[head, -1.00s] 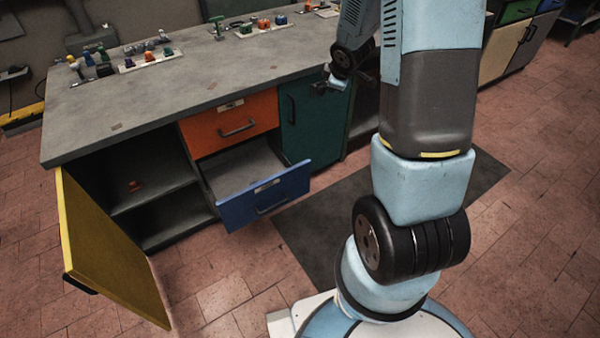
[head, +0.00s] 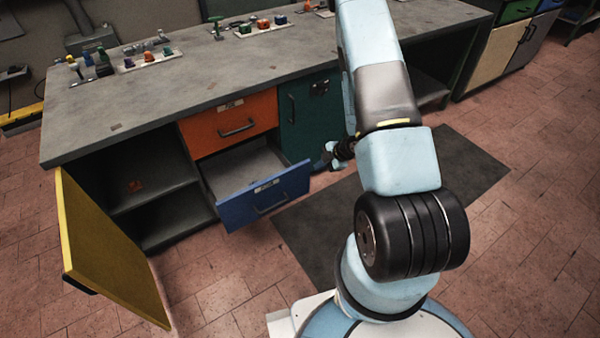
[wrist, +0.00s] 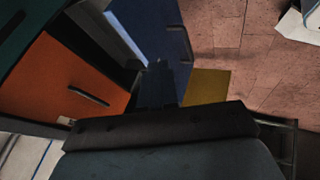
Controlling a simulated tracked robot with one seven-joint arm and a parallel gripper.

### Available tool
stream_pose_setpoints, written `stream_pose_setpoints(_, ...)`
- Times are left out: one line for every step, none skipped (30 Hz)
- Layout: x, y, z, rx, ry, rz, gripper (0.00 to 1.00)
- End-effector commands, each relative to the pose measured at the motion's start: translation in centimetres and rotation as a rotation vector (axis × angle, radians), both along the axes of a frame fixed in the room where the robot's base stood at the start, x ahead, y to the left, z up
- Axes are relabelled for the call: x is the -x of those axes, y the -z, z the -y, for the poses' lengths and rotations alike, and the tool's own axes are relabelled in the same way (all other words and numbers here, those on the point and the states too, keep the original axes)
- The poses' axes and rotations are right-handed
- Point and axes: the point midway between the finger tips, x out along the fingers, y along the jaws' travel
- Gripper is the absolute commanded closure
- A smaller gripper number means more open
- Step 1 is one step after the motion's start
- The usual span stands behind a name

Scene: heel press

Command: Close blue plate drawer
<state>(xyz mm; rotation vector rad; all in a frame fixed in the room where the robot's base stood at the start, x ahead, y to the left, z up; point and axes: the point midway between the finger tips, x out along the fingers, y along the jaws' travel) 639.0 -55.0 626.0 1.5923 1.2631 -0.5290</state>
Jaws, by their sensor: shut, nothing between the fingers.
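The blue drawer (head: 264,198) is pulled out below the orange drawer (head: 230,124), and its inside looks empty. Its blue front has a bar handle and a pale label. My gripper (head: 329,154) is shut and empty, just right of the blue front's right end in the head view, in front of the green door. I see no clear contact. In the wrist view the blue front (wrist: 168,40) lies beyond the dark fingers (wrist: 158,68), which overlap it in the picture. The fingertips are small and dark there.
The yellow door (head: 105,250) hangs open at the left, beside open shelves. The green door (head: 302,115) is closed. The worktop (head: 240,75) carries small parts along its back. A dark mat (head: 330,225) lies on the tiled floor, with free room in front.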

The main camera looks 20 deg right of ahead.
Motion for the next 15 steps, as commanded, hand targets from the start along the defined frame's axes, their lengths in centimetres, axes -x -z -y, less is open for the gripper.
stream_pose_setpoints(0.4, 0.5, -0.1, -0.008, -0.009, -0.003, 1.0)
stream_pose_setpoints(0.5, 0.6, -0.2, -0.012, -0.015, -0.003, 1.0)
stream_pose_setpoints(0.6, 0.9, -0.3, -0.015, -0.019, -0.004, 1.0)
stream_pose_setpoints(0.7, 1.0, -0.4, -0.018, -0.022, -0.004, 1.0)
stream_pose_setpoints(0.7, 1.1, -0.4, -0.02, -0.023, -0.003, 1.0)
stream_pose_setpoints(0.6, 1.3, -0.6, -0.02, -0.025, -0.004, 1.0)
stream_pose_setpoints(0.6, 1.5, -0.7, -0.02, -0.026, -0.003, 1.0)
stream_pose_setpoints(0.5, 1.7, -0.8, -0.02, -0.025, -0.004, 1.0)
stream_pose_setpoints(0.3, 2.1, -1.0, -0.02, -0.025, -0.004, 1.0)
stream_pose_setpoints(0.2, 2.4, -1.2, -0.02, -0.025, -0.005, 1.0)
stream_pose_setpoints(0.0, 2.8, -1.5, -0.02, -0.026, -0.004, 1.0)
stream_pose_setpoints(-0.2, 3.3, -1.8, -0.019, -0.027, -0.004, 1.0)
stream_pose_setpoints(-0.4, 3.7, -2.0, -0.018, -0.026, -0.005, 1.0)
stream_pose_setpoints(-0.5, 4.1, -2.3, -0.018, -0.026, -0.005, 1.0)
stream_pose_setpoints(-0.8, 4.7, -2.6, -0.018, -0.026, -0.005, 1.0)
